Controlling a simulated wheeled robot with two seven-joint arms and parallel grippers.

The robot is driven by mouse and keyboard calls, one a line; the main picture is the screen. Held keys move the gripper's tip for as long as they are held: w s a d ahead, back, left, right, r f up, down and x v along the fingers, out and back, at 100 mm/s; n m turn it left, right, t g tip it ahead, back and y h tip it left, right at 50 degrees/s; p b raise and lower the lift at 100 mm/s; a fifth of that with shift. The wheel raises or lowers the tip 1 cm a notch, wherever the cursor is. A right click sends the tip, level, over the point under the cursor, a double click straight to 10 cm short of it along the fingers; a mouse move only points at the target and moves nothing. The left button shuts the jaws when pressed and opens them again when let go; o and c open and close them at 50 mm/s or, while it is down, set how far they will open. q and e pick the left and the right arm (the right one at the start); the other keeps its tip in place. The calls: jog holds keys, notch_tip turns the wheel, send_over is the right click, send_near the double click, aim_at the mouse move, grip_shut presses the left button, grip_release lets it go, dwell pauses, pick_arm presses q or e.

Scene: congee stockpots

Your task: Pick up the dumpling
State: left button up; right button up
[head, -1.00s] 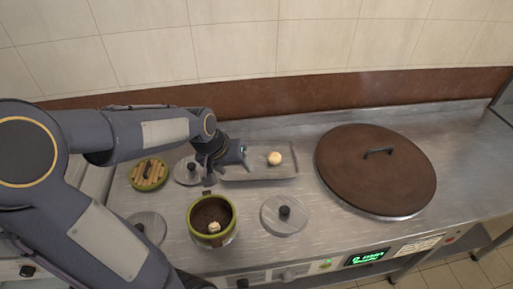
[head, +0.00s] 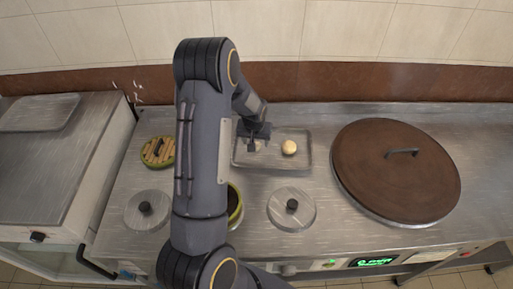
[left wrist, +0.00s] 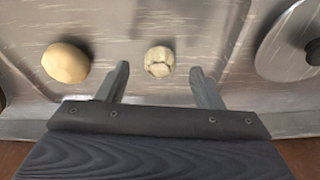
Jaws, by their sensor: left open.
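A pale, pleated dumpling (left wrist: 159,62) lies in the metal tray (head: 300,168), midway between the fingertips of my left gripper (left wrist: 160,70) in the left wrist view. The left gripper is open, with one finger on each side and nothing held. In the head view the left gripper (head: 253,141) is over the left part of the tray, and the dumpling shows only partly beside it (head: 257,147). A smooth round bun (head: 289,147) sits to the right in the tray; it also shows in the left wrist view (left wrist: 65,62). My right gripper is out of view.
A green-rimmed pot (head: 235,205) is mostly hidden behind my left arm. A bamboo-slatted round piece (head: 157,151) is at the left. A large brown lid (head: 396,172) fills the right.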

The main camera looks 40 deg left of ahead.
pick_arm(q)
jog(key=b+x, duration=0.1)
jog(key=x, duration=0.2)
jog(key=shift+r, duration=0.15)
jog(key=shift+c, duration=0.4)
jog(key=c, duration=1)
jog(key=shift+o, duration=0.2)
jog(key=shift+r, duration=0.15)
